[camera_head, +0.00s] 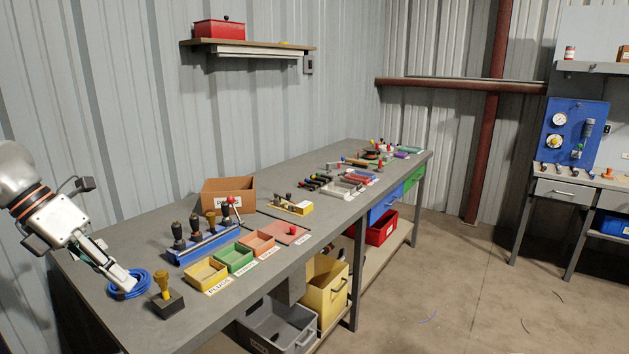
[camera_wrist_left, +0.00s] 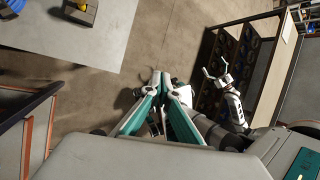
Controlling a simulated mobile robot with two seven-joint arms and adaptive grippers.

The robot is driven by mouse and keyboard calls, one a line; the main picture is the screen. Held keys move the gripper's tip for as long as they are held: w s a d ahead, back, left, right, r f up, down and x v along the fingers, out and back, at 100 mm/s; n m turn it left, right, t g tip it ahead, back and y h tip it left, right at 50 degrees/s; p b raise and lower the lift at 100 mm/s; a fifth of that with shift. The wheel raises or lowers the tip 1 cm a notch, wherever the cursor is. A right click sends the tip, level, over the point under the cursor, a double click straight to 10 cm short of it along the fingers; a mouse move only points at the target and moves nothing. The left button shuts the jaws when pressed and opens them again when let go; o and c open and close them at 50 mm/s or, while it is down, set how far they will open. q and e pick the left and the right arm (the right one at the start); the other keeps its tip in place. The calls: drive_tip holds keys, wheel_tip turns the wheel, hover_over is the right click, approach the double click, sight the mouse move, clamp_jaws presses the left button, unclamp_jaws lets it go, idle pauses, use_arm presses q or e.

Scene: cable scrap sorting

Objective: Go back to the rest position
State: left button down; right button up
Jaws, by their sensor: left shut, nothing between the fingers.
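My left gripper (camera_head: 131,285) comes in from the left in the head view. It is shut and empty. In that view its fingertips overlap the blue cable coil (camera_head: 116,289) at the bench's near end. In the left wrist view the closed fingers (camera_wrist_left: 166,84) show against the floor, away from the bench top, with the blue coil (camera_wrist_left: 14,6) in the top left corner. My right gripper (camera_wrist_left: 217,69) shows small in the left wrist view, fingers spread and nothing between them. It is not in the head view.
The grey workbench (camera_head: 95,290) holds a yellow-handled tool on a dark block (camera_head: 168,300), a blue tool rack (camera_head: 208,246), coloured trays (camera_head: 206,274) and a cardboard box (camera_head: 228,193). A shelf rack (camera_wrist_left: 265,70) stands beyond my right gripper. The floor (camera_head: 430,290) right of the bench is mostly clear.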

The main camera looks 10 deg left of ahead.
use_arm(q)
drive_tip(key=d+f+n+t+b, duration=0.1)
drive_tip(key=d+f+n+t, duration=0.35)
drive_tip(key=f+n, duration=0.95)
drive_tip(key=d+f+n+t+b, duration=0.1)
drive_tip(key=f+n+t, duration=0.75)
drive_tip(key=f, duration=0.85)
drive_tip(key=s+d+f+n+g+y, duration=0.1)
drive_tip(key=s+d+f+n+g, duration=0.1)
drive_tip(key=s+d+f+n, duration=0.4)
drive_tip(key=s+d+f+n+g+y+b, duration=0.1)
drive_tip(key=s+d+f+n+g+y, duration=0.1)
drive_tip(key=s+d+f+n, duration=0.4)
wheel_tip(320, 180, down, 6)
drive_tip(key=s+d+g, duration=0.1)
drive_tip(key=d, duration=0.1)
drive_tip(key=shift+d+n, duration=0.35)
drive_tip(key=shift+d, duration=0.05)
use_arm(e)
drive_tip(key=s+a+f+g, duration=0.1)
drive_tip(key=s+f, duration=0.3)
drive_tip(key=f, duration=0.5)
drive_tip(key=shift+s+f+m, duration=0.2)
drive_tip(key=shift+s+m, duration=0.1)
drive_tip(key=shift+s, duration=0.05)
use_arm(q)
drive_tip(key=shift+r, duration=0.1)
use_arm(e)
drive_tip(key=shift+a, duration=0.15)
